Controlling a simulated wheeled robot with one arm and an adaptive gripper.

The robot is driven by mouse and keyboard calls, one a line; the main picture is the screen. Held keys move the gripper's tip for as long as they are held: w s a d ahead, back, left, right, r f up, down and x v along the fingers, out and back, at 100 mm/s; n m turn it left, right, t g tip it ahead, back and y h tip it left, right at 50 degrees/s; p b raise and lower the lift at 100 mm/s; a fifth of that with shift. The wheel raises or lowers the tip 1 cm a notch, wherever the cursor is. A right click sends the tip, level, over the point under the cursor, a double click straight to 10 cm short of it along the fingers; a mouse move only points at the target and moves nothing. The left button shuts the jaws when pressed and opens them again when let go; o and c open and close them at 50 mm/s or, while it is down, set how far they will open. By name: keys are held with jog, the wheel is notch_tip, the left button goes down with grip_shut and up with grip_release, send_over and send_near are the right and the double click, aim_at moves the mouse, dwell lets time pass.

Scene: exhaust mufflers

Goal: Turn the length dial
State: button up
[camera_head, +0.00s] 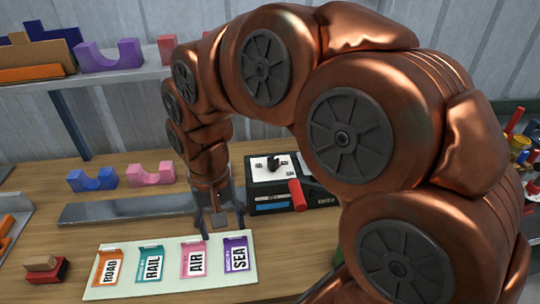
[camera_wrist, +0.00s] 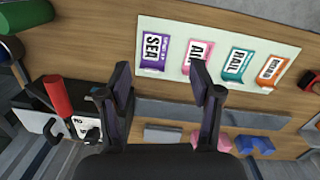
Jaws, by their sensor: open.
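The black dial knob (camera_head: 272,164) sits on a white marked face on top of a black box (camera_head: 262,207), which has a red handle (camera_head: 297,195) at its front. I cannot read the marks. In the wrist view the knob (camera_wrist: 55,129) and its white face show at the lower left, beside the red handle (camera_wrist: 57,97). My gripper (camera_head: 222,222) is open and empty, to the left of the box and apart from it, close to the card sheet. In the wrist view its two fingers (camera_wrist: 161,80) stand wide apart with nothing between them.
A pale sheet (camera_head: 92,293) carries ROAD, RAIL, AIR and SEA cards. A long grey metal bar (camera_head: 120,208) lies behind it. Blue (camera_head: 92,180) and pink (camera_head: 152,175) cradle blocks stand farther back. A red stamp-like block (camera_head: 47,270) is at left. A shelf (camera_head: 100,79) runs above the bench.

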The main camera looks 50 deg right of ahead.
jog(key=w+d+r+m, duration=0.2)
jog(key=w+d+m, duration=0.3)
jog(key=w+d, duration=0.25)
jog(key=m+t+p, duration=0.1)
jog(key=m+p, duration=0.1)
jog(key=m, duration=0.9)
send_over(274, 159)
jog(key=shift+a+f, duration=0.15)
jog(key=shift+f, duration=0.8)
jog(key=shift+d+f+p, duration=0.2)
jog(key=shift+f+p, duration=0.2)
jog(key=shift+f, duration=0.05)
jog(key=shift+f+p, duration=1.15)
jog(key=shift+f, duration=2.3)
jog(key=c, duration=1.1)
